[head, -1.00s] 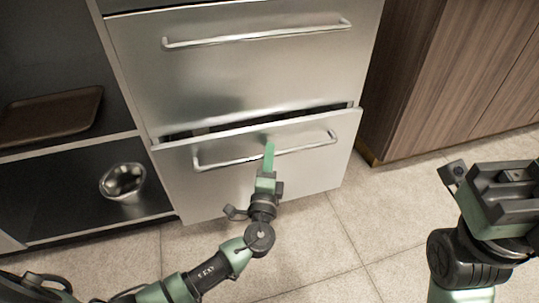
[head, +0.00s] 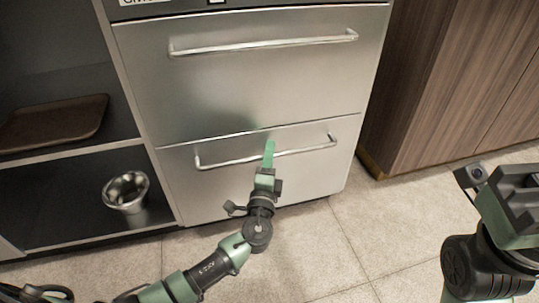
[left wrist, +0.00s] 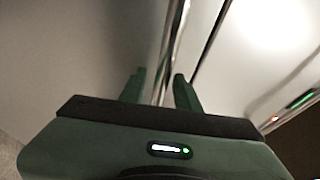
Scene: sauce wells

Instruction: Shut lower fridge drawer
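The lower fridge drawer (head: 312,170) has a steel front that sits flush under the upper drawer, with only a thin seam between them. Its bar handle (head: 220,163) runs across the front. My left gripper (head: 269,152) is at the middle of this handle. In the left wrist view, my left gripper's fingers (left wrist: 160,88) stand apart, with the handle bar (left wrist: 172,45) running between them. My right gripper (head: 518,203) is at the right edge of the head view, away from the fridge; its fingers do not show clearly.
The closed upper drawer (head: 250,85) has its own bar handle (head: 265,45). To the left, an open shelf unit holds a brown tray (head: 50,124) and a metal bowl (head: 126,191). A wooden cabinet (head: 440,80) stands at the right. The tiled floor (head: 350,230) in front is clear.

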